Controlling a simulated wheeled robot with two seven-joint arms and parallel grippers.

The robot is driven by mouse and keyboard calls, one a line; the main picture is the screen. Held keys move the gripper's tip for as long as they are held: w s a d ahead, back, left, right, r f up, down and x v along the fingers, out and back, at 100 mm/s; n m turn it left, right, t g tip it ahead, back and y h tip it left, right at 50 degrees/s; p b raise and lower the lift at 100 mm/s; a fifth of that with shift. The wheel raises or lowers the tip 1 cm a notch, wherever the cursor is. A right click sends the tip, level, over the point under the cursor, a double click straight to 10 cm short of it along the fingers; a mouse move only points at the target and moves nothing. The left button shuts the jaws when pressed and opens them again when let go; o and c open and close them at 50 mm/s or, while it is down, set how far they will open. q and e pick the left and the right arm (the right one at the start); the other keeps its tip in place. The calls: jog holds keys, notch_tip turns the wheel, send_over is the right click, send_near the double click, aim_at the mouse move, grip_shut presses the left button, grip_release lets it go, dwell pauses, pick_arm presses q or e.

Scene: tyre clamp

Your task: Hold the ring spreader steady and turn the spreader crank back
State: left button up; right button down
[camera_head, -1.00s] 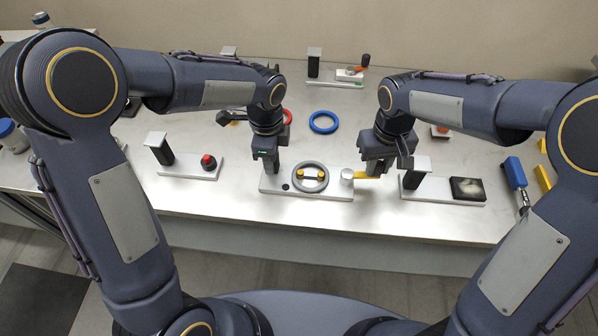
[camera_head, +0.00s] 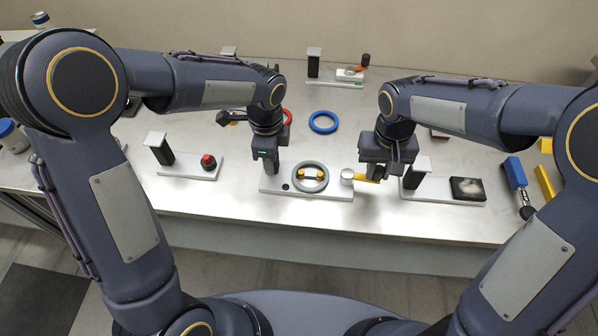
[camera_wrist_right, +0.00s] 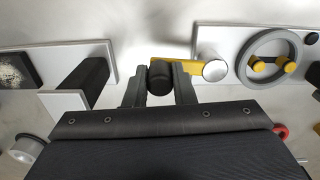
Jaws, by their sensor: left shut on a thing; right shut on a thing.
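The ring spreader's pale base (camera_head: 330,193) lies on the bench, with a grey ring (camera_head: 325,179) around two yellow posts (camera_head: 310,174). The ring and posts also show in the right wrist view (camera_wrist_right: 270,58). My left gripper (camera_head: 271,170) is shut at the base's left end; what it grips is hidden by its fingers. A silver hub (camera_head: 347,175) at the base's right end carries the yellow crank arm (camera_head: 367,179), which points right. My right gripper (camera_head: 388,174) is shut on the crank's black knob (camera_wrist_right: 160,78), which sits between both fingers.
A fixture with a black post and dark pad (camera_head: 467,189) stands close right of the crank. Another with a red button (camera_head: 208,162) stands left of the spreader. A blue ring (camera_head: 323,122) lies behind it. The bench's front strip is clear.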

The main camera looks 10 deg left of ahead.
pick_arm(q)
jog(key=shift+s+f, duration=0.25)
jog(key=shift+f, duration=0.1)
pick_arm(e)
jog(key=shift+s+f, duration=0.2)
jog(key=shift+f, duration=0.1)
jog(key=shift+s+m, duration=0.3)
jog(key=shift+m, duration=0.3)
jog(key=shift+a, duration=0.1)
jog(key=shift+s+m, duration=0.35)
jog(key=shift+m, duration=0.25)
pick_arm(q)
grip_shut()
pick_arm(e)
jog(key=shift+s+a+m, duration=0.2)
jog(key=shift+s+m, duration=0.05)
jog(key=shift+m, duration=0.35)
jog(key=shift+r, duration=0.1)
